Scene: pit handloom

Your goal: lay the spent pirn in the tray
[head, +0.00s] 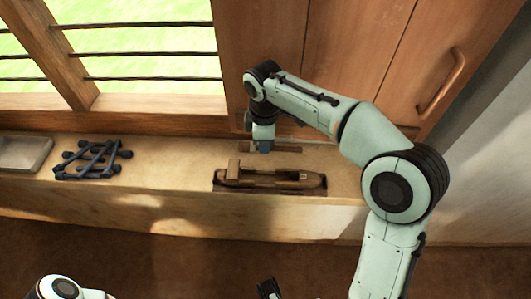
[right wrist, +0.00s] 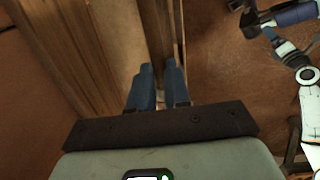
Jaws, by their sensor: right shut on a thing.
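My right gripper (head: 263,149) is over the ledge, just behind the wooden shuttle (head: 318,181). In the right wrist view its blue fingers (right wrist: 156,82) are close together. A thin brown bar (head: 287,149), which looks like the spent pirn, lies across behind the fingertips. The gripper seems shut on it, but the fingers hide the contact. The shuttle lies lengthwise on the ledge, apart from the fingers. The grey tray (head: 24,153) is at the ledge's far left, cut by the picture edge. Of my left arm only parts show at the bottom, and its jaws are unclear.
Several dark blue rods (head: 91,159) lie crossed in a stack on the ledge (head: 170,180), between the tray and shuttle. The ledge is clear between stack and shuttle. A barred window (head: 150,52) and wooden cabinet doors (head: 345,45) rise behind it.

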